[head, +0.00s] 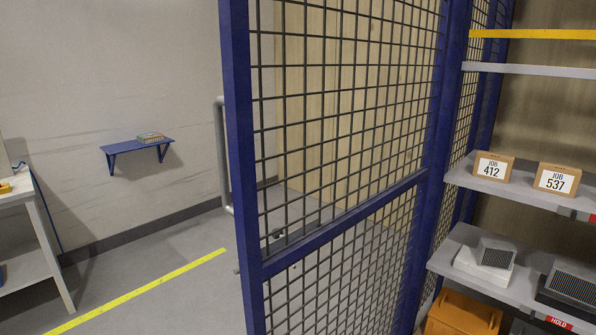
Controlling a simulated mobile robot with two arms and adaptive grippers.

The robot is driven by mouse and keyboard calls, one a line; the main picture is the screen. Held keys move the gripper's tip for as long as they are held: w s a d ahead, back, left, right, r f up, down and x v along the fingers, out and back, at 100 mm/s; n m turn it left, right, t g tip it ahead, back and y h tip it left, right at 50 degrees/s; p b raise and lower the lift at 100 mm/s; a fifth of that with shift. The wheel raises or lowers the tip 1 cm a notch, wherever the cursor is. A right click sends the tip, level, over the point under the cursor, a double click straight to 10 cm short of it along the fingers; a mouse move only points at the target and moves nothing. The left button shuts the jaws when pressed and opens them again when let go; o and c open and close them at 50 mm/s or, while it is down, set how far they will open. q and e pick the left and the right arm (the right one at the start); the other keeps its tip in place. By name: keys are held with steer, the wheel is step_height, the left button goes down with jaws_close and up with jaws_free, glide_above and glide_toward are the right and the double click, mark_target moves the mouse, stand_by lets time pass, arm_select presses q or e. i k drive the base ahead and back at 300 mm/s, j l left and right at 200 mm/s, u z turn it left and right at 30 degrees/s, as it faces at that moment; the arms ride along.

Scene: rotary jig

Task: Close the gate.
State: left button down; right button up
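The gate (342,222) is a blue-framed panel of dark wire mesh in the middle of the head view. It stands swung out towards me, with its free edge post (236,150) at the left and its other side meeting a blue post (440,150) at the right. A grey tubular handle (222,155) shows beside the free edge, partly hidden behind the frame. A small latch-like part (274,235) shows near the crossbar. Neither of my grippers is in view.
Shelves (520,190) at the right hold boxes marked 412 and 537, grey units and an orange bin (462,313). A blue wall shelf (137,146) is at the back left. A workbench (30,240) stands far left. A yellow line (140,290) crosses clear floor.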

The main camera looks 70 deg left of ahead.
mark_target(258, 266)
steer(key=k+j, duration=0.15)
steer(key=j, duration=0.2)
steer(key=k+j+u, duration=0.1)
steer(key=j, duration=0.2)
steer(key=k+j, duration=0.15)
steer(key=j, duration=0.2)
steer(key=k+j+u, duration=0.1)
steer(key=j, duration=0.25)
steer(key=k+j, duration=0.15)
steer(key=j, duration=0.2)
steer(key=k+j+u, duration=0.1)
steer(key=j, duration=0.65)
steer(key=i+j, duration=0.1)
steer(key=j, duration=0.35)
